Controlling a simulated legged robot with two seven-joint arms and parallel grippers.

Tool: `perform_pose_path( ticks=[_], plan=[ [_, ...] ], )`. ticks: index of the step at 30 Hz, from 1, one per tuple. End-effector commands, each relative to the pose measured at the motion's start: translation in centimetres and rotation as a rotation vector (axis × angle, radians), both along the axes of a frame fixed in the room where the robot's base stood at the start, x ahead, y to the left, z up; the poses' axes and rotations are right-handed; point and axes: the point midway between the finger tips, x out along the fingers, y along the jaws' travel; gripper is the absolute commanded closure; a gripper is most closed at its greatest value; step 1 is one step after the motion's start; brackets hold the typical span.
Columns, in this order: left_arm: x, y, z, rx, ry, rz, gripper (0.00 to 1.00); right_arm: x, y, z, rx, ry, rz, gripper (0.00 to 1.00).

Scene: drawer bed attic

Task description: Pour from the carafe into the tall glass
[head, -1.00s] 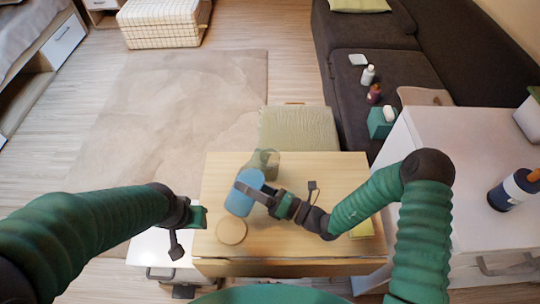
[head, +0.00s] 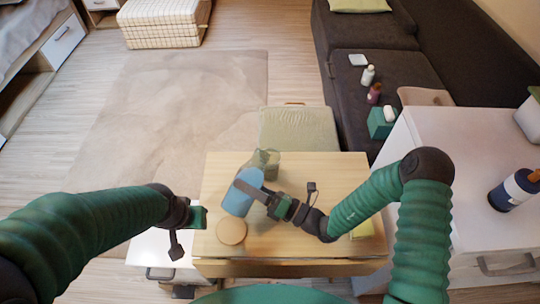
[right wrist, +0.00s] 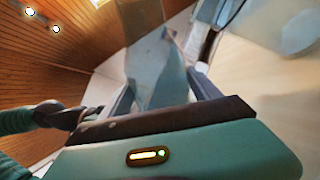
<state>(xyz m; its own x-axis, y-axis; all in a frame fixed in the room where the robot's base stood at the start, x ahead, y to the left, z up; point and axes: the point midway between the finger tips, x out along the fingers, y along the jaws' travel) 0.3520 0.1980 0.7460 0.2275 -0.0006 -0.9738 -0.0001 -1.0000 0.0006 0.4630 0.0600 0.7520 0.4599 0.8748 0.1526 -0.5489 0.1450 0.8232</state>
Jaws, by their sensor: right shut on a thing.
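The carafe (head: 234,203), a blue vessel, is held tilted above the wooden table (head: 335,190). Its upper end leans away from me. My right gripper (head: 254,190) is shut on it and hides part of its side. In the right wrist view a pale, see-through shape (right wrist: 157,72) shows between my fingers. The tall glass (head: 271,165), clear and greenish, stands at the table's far side, just beyond the carafe's upper end. The two overlap in view, and I cannot tell whether they touch or whether liquid flows. My left gripper (head: 198,216) is at the table's left edge; its jaws are unclear.
A round wooden coaster (head: 231,231) lies at the table's near left, beside the carafe. A yellow item (head: 362,229) lies partly behind my right arm. A white cabinet (head: 455,150) with a dark blue bottle (head: 514,190) stands at the right. The table's far right is clear.

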Motion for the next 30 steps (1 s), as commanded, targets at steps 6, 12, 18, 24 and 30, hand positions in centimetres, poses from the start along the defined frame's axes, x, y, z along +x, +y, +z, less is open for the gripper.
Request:
perform_pose_path(
  ticks=[6, 12, 18, 24, 30],
  plan=[
    [0.00, 0.00, -0.04, 0.000, 0.000, 0.000, 0.64, -0.08, 0.07, 0.24, 0.015, 0.019, 0.001, 0.85],
    [0.00, 0.00, -0.08, 0.000, 0.000, 0.000, 0.64, -0.15, 0.10, 0.37, 0.026, 0.038, 0.000, 0.85],
    [0.00, 0.00, -0.09, 0.000, 0.000, 0.000, 0.64, -0.21, 0.15, 0.52, 0.039, 0.057, 0.000, 0.85],
    [0.00, 0.00, -0.12, 0.000, 0.000, 0.000, 0.64, -0.27, 0.19, 0.67, 0.051, 0.075, 0.000, 0.85],
    [0.00, 0.00, -0.19, 0.000, 0.000, 0.000, 0.64, -0.32, 0.22, 0.77, 0.063, 0.093, 0.000, 0.85]
  ],
)
